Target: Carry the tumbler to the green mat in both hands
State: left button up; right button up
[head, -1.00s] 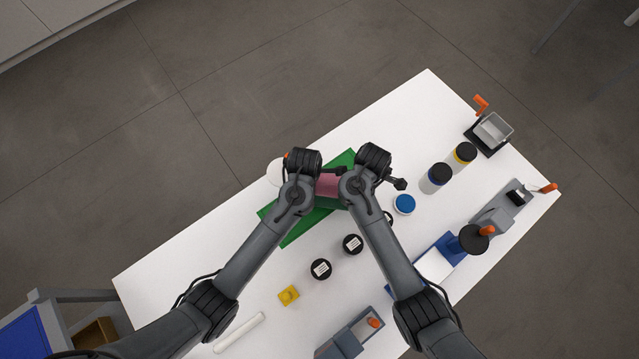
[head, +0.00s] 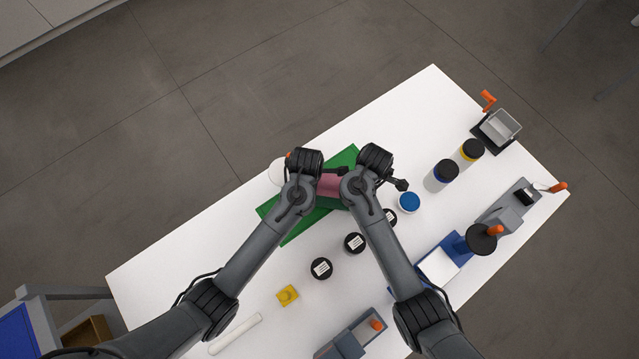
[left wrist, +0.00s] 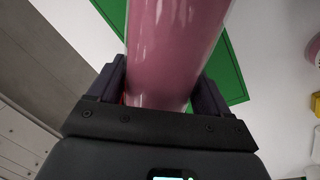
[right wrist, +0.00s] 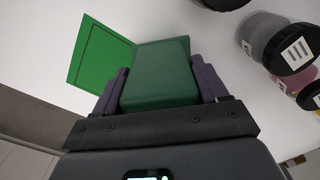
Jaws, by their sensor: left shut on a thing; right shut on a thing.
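The tumbler (head: 329,186) shows as a pink cylinder between my two grippers in the head view, lying across from one to the other. My left gripper (left wrist: 158,88) is shut on its glossy pink part (left wrist: 170,50). My right gripper (right wrist: 160,88) is shut on a green block-like part (right wrist: 160,70), which seems to be the tumbler's other end. The green mat (head: 345,160) lies on the white table below, partly hidden by the grippers and the tumbler. Whether the tumbler touches the mat I cannot tell.
Black-lidded jars (head: 321,268) and a blue-lidded jar (head: 409,202) stand close to the mat's near and right sides. A yellow piece (head: 287,295) and a white rod (head: 235,334) lie nearer. A white round thing (head: 277,172) is partly hidden behind my left gripper.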

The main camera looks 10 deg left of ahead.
pick_arm(q)
jog(key=shift+f+b, duration=0.45)
jog(key=shift+f, duration=0.2)
pick_arm(e)
jog(key=shift+f, duration=0.7)
pick_arm(q)
jog(key=o, duration=1.6)
pick_arm(e)
jog(key=o, duration=1.7)
pick_arm(q)
jog(key=r, duration=0.4)
jog(key=s+r, duration=0.1)
jog(key=r, duration=0.6)
jog(key=shift+s+r, duration=0.3)
pick_arm(e)
jog(key=shift+r, duration=0.15)
pick_arm(q)
jog(key=shift+r, duration=0.15)
pick_arm(e)
jog(key=shift+r, duration=0.2)
notch_tip(320, 180, up, 9)
jog(key=shift+w+r, duration=0.1)
pick_arm(q)
jog(key=shift+s, duration=0.1)
pick_arm(e)
jog(key=shift+a+r, duration=0.2)
jog(key=shift+r, duration=0.4)
jog(key=shift+d+r, duration=0.15)
jog(key=shift+r, duration=0.3)
